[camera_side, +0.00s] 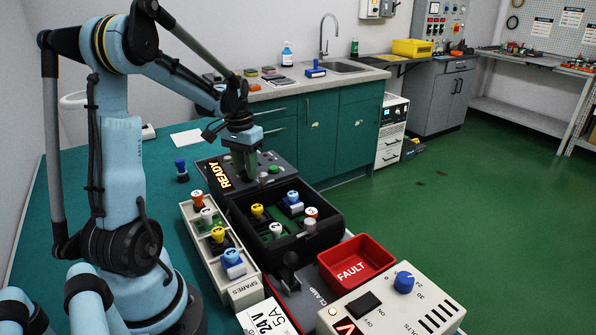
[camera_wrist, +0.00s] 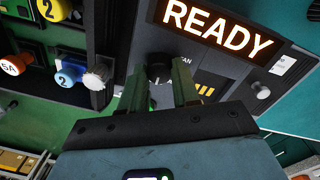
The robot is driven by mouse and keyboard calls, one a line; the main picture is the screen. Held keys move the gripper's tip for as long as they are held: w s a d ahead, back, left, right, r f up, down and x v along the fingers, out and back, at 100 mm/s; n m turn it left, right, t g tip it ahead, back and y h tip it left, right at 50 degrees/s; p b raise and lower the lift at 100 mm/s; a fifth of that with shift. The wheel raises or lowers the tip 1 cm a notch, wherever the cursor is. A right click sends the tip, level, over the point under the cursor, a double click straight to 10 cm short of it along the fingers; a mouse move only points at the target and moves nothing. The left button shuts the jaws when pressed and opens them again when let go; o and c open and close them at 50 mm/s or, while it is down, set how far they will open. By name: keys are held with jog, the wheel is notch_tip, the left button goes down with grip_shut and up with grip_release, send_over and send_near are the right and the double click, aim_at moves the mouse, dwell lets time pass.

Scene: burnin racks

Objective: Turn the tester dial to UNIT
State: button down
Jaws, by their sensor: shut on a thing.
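The tester (camera_side: 207,166) is a dark panel with a lit READY display (camera_wrist: 218,27). In the side view my gripper (camera_side: 246,178) points down over the tester and hides the dial there. In the wrist view the dial (camera_wrist: 159,68) is a round black knob with a small pale mark on top. The green fingers of my gripper (camera_wrist: 172,85) stand on either side of it, shut on it. Part of a label ending in "AN" shows right of the dial; the dial's other labels are hidden or too small to read, so its setting cannot be told.
A black rack box (camera_side: 325,236) with several coloured plugs stands in front of the tester. A SPARES tray (camera_side: 246,292), a red FAULT bin (camera_side: 350,270) and a power supply (camera_side: 430,318) with a blue knob are nearer. A blue-topped plug (camera_side: 181,168) stands left of the tester.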

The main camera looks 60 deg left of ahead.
jog(key=m, duration=0.4)
jog(key=shift+m, duration=0.3)
jog(key=shift+w+m, duration=0.1)
jog(key=shift+m, duration=1.8)
jog(key=c, duration=1.1)
grip_release()
notch_tip(320, 180, up, 12)
jog(key=shift+a, duration=0.2)
